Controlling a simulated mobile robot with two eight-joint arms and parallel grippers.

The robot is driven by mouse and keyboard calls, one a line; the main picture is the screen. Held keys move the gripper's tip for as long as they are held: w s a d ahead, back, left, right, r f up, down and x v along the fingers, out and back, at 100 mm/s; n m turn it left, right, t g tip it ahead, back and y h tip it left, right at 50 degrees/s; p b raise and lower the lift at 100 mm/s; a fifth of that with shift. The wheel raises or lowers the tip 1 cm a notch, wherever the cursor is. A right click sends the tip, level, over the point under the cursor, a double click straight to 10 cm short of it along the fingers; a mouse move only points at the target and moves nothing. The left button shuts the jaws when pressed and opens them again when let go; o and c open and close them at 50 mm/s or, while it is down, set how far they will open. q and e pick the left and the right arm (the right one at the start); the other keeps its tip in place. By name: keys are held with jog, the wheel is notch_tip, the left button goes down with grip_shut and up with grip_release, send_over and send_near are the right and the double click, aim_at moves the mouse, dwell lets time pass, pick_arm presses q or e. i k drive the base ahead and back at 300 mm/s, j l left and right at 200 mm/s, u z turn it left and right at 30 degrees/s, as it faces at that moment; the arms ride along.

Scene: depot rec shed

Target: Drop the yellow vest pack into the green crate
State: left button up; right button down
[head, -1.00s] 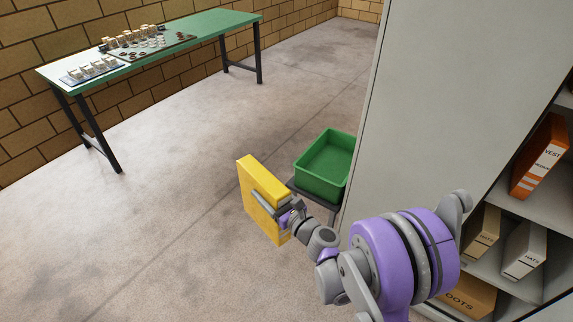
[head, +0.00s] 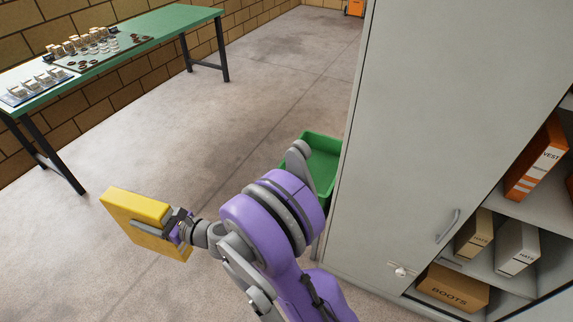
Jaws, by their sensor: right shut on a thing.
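The yellow vest pack (head: 138,205) is a flat yellow box held in the air at the left of the head view. My right gripper (head: 165,228) is shut on its side. The green crate (head: 325,160) stands to the right of the pack, beside the grey cabinet. My right arm hides part of the crate, and the cabinet edge hides its right side. The part of the crate's inside that shows looks empty. The pack is well apart from the crate. My left gripper is not in view.
The grey cabinet (head: 425,130) fills the right, with open shelves holding an orange vest box (head: 537,160), a boots box (head: 452,290) and smaller boxes. A green table (head: 165,22) with game pieces stands at the back left. The floor between is clear.

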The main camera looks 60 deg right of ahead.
aim_at(316, 177)
jog(key=i+l, duration=0.75)
jog(key=i+l+z, duration=0.15)
jog(key=i+z, duration=0.15)
jog(key=i, duration=0.25)
jog(key=i+z, duration=0.35)
jog(key=i, duration=0.25)
jog(key=i+l+z, duration=0.1)
jog(key=i+z, duration=0.45)
jog(key=z, duration=0.2)
jog(key=i+z, duration=0.6)
jog(key=z, duration=0.25)
jog(key=i+z, duration=0.2)
jog(key=z, duration=0.2)
jog(key=i+j+z, duration=0.1)
jog(key=z, duration=0.35)
jog(key=l+z, duration=0.2)
jog(key=z, duration=0.75)
